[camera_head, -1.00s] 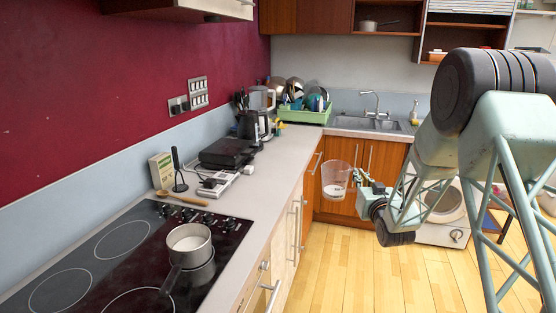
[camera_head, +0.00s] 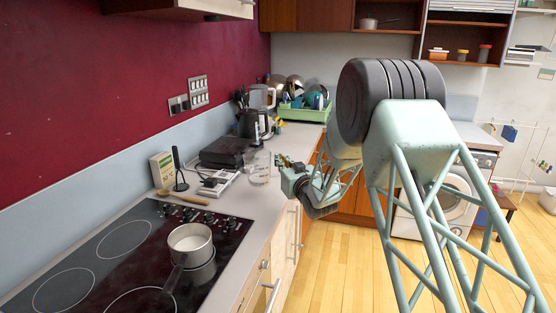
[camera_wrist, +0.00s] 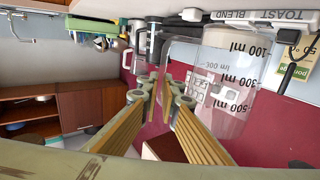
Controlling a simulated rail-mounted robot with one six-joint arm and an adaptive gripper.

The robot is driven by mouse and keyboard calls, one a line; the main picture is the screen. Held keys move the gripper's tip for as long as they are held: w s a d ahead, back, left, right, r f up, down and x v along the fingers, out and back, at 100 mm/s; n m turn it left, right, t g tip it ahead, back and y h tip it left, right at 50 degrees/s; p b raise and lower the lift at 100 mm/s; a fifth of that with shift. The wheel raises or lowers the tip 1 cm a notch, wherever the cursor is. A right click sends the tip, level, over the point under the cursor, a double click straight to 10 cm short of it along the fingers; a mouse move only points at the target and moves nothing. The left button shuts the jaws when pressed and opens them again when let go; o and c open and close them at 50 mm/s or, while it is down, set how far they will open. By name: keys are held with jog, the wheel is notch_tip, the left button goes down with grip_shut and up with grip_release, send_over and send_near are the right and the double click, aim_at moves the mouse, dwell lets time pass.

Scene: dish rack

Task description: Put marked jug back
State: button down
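The marked jug (camera_head: 259,170) is a clear measuring jug. In the camera_head view it is over or on the worktop near its front edge, right of a white device; I cannot tell whether it touches the worktop. My gripper (camera_head: 284,163) is at the jug's right side. Its fingertips (camera_wrist: 162,90) are close together at the jug's handle side and appear shut on the handle, which they partly hide.
A saucepan (camera_head: 190,240) stands on the black hob (camera_head: 118,238). A black appliance (camera_head: 228,151), a white device (camera_head: 215,181) and a kettle (camera_head: 254,124) stand along the worktop (camera_head: 278,150). A green dish rack (camera_head: 304,115) is at the far corner. Bare worktop lies near the jug.

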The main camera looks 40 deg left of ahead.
aim_at(278, 174)
jog(key=shift+s+a+r, duration=0.1)
jog(key=shift+s+a, duration=0.15)
jog(key=shift+a, duration=0.15)
jog(key=shift+b, duration=0.6)
jog(key=shift+f+b, duration=1.5)
jog(key=shift+f, duration=2.05)
jog(key=c, duration=2.8)
grip_release()
jog(key=shift+f, duration=0.1)
